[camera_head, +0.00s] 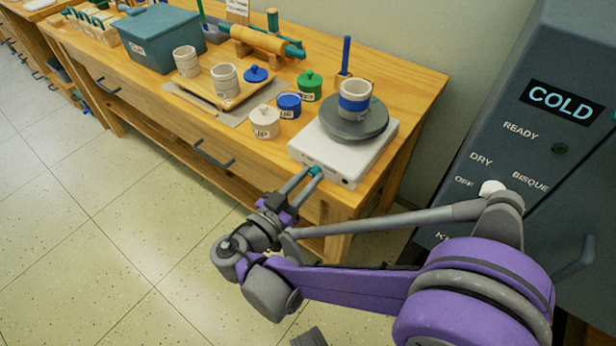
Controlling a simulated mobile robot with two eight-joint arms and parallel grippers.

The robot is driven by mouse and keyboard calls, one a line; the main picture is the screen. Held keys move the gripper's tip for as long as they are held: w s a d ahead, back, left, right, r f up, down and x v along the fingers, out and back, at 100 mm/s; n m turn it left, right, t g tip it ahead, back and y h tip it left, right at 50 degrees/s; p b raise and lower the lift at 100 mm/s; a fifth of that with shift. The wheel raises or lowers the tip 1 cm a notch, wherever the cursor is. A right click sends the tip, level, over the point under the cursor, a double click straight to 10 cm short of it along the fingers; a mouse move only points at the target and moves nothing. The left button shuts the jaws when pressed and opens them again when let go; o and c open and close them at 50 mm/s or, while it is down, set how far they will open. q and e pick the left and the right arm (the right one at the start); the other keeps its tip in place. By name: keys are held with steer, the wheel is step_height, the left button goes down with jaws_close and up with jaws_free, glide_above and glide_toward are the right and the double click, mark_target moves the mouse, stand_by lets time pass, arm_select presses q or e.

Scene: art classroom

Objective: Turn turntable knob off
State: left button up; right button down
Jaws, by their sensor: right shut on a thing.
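The turntable has a white base (364,158) and a round grey wheel (372,125), and stands at the right end of the wooden table. A grey cup with a blue band (355,98) stands on the wheel. My right gripper (309,173) reaches the left part of the base's front face. Its teal-tipped fingers are shut on the turntable knob, which they mostly hide, so its setting cannot be read. A small dark mark shows on the front face right of the fingers. My left gripper is not in view.
Lidded pots in white (264,122), blue (289,105) and green (309,86) stand left of the turntable. A board (238,98) carries cups. A teal bin (160,40) is farther left. A dark kiln (545,110) stands close on the right.

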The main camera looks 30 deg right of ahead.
steer(key=n+p, duration=0.1)
steer(key=n, duration=0.1)
steer(key=shift+n, duration=0.3)
steer(key=c, duration=0.7)
jaws_free()
steer(key=shift+o, duration=0.2)
steer(key=shift+a, duration=0.1)
steer(key=p+v, duration=0.1)
steer(key=v, duration=0.9)
steer(key=shift+a, duration=0.3)
steer(key=shift+s, duration=0.1)
